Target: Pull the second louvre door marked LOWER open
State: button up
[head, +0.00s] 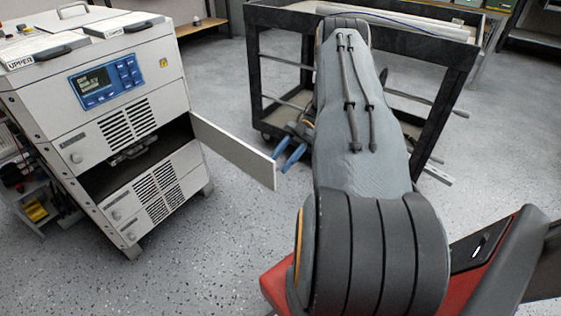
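The white cabinet (75,119) stands at the left. A flat white door panel (235,152) stands swung out to the right from its dark middle opening (135,160). No marking is readable on it. Below the opening is a shut louvred front (157,195) with a round knob at its left; another louvred front (115,128) is shut above it. My gripper (281,164) has blue fingers, which look parted, beside the free end of the swung door. I cannot tell whether they touch it. My arm hides part of the gripper's surroundings.
A dark-framed cart (455,75) stands behind my arm, with a pale roll and a cable on top. A low shelf (35,212) with yellow items is left of the cabinet. Speckled floor (215,255) is clear in front of the cabinet.

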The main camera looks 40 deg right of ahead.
jog(key=v, duration=0.7)
jog(key=shift+d+b, duration=0.3)
jog(key=shift+d, duration=0.05)
jog(key=shift+w+a+r, duration=0.1)
jog(key=shift+w+r, duration=0.05)
jog(key=shift+r, duration=0.05)
